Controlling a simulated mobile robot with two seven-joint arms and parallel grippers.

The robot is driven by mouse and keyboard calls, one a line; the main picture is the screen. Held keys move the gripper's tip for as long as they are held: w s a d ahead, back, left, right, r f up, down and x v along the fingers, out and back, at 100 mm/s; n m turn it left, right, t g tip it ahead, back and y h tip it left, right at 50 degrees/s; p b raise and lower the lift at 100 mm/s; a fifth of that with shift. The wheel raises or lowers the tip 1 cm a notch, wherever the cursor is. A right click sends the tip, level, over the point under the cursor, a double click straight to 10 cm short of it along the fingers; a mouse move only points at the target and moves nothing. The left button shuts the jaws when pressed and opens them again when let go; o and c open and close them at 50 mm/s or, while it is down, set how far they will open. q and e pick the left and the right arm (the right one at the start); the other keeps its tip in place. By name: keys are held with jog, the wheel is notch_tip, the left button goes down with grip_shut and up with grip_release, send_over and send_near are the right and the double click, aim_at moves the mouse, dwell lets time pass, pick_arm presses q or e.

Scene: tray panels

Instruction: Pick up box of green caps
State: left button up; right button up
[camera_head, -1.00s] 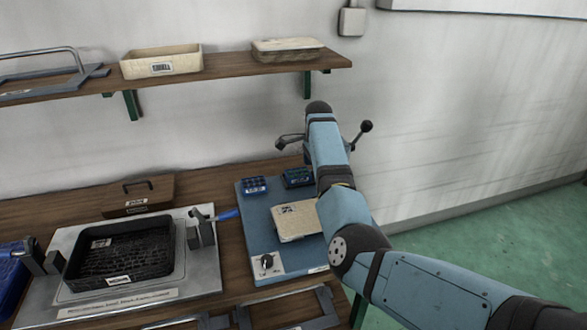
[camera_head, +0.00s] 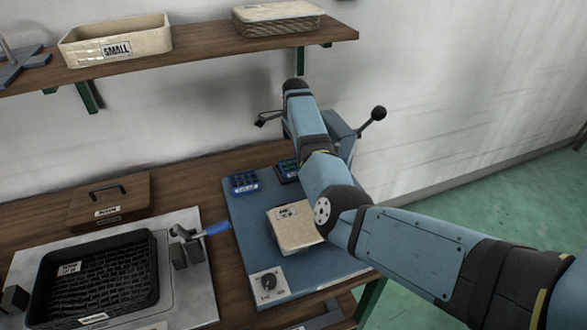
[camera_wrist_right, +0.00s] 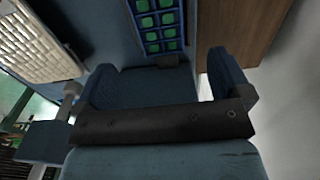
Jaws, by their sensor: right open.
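The box of green caps (camera_head: 288,170) is a small dark blue compartment box on the blue panel, partly hidden behind my right arm in the head view. In the right wrist view it shows at the top centre (camera_wrist_right: 160,28), with green caps in its cells. My right gripper (camera_wrist_right: 160,62) is open, and its two fingers stand apart with the box ahead of the gap between them. Nothing is held between the fingers. My left gripper is not in view.
A similar box with blue contents (camera_head: 244,182) sits just left. A beige wicker box (camera_head: 293,230) lies in front on the panel (camera_head: 245,225). A machine with a black-knobbed lever (camera_head: 378,113) stands behind my arm. A black tray (camera_head: 100,280) is at left.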

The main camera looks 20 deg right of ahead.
aim_at(294, 165)
notch_tip(294, 165, down, 3)
jog(key=shift+w+f, duration=0.1)
notch_tip(294, 165, down, 5)
jog(key=shift+a+b, duration=0.15)
jog(key=shift+b, duration=0.3)
jog(key=c, duration=1.1)
